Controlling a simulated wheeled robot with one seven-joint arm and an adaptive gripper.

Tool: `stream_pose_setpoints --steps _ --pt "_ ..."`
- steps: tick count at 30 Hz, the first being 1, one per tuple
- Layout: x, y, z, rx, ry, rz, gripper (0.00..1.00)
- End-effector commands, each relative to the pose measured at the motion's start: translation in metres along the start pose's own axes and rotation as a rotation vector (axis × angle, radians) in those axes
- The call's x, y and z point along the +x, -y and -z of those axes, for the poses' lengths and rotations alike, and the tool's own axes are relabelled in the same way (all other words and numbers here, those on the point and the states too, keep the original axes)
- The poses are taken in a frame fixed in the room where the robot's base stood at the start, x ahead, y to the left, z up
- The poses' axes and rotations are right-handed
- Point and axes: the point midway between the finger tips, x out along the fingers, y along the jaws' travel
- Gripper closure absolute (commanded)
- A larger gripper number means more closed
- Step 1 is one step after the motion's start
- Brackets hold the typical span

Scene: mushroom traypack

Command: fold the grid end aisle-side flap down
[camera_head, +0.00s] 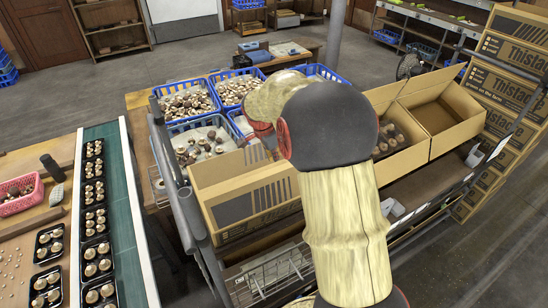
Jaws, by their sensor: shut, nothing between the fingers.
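An open cardboard carton (240,195) stands on a metal rack in the middle. Its near-left panel carries printed dark bars, and its upper edge stands up. Dark trays of brown mushrooms (395,137) show inside at the right. Cardboard panels (436,112) stand open at the carton's right; I cannot tell whether they are its flaps or a second carton. My arm crosses the carton's middle and hides much of it. My gripper (268,143) is at the far left edge of the carton, mostly hidden by my wrist, and looks shut and empty. I cannot see it touching a flap.
Blue crates of mushrooms (186,101) stand on a table behind the carton. A green conveyor (126,215) with black trays runs along the left. Stacked printed cartons (508,75) stand at the right. A wire basket (268,280) hangs below the carton. The floor at lower right is clear.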

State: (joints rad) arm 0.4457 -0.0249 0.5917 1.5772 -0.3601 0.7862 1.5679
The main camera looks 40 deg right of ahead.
Motion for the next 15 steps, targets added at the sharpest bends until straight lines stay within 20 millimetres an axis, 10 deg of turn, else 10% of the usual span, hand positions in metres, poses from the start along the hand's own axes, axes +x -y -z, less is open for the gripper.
stream_pose_setpoints --steps 15 --pt "0.093 0.006 -0.005 0.001 0.001 -0.001 1.0"
